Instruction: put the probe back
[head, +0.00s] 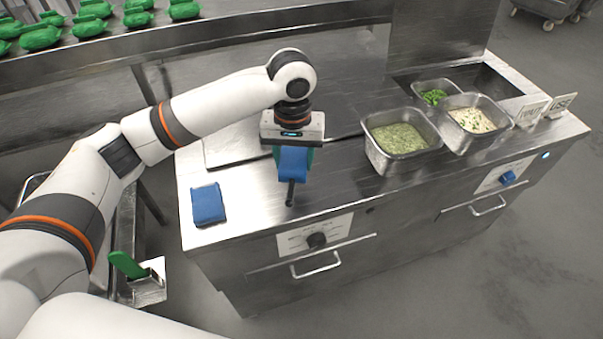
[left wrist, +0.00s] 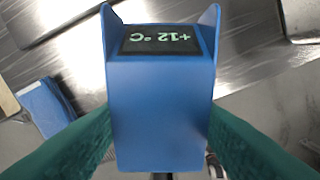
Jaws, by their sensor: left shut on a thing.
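The probe (head: 293,160) is a blue block with a dark stem pointing down. In the left wrist view the probe (left wrist: 160,105) fills the middle, and its display reads +12 °C upside down. My left gripper (head: 292,168) is shut on the probe's body, with a green finger on each side. The stem hangs over the steel counter near its front edge; I cannot tell whether its tip touches the counter. A flat blue item (head: 208,204) lies on the counter to the left of the probe. My right gripper is not in view.
A pan of green-flecked food (head: 399,139) stands right of the probe, with a pan of pale food (head: 472,120) and a small pan of green food (head: 434,97) beyond. A green-handled tool (head: 127,265) sits at lower left. Green items line the rear shelf.

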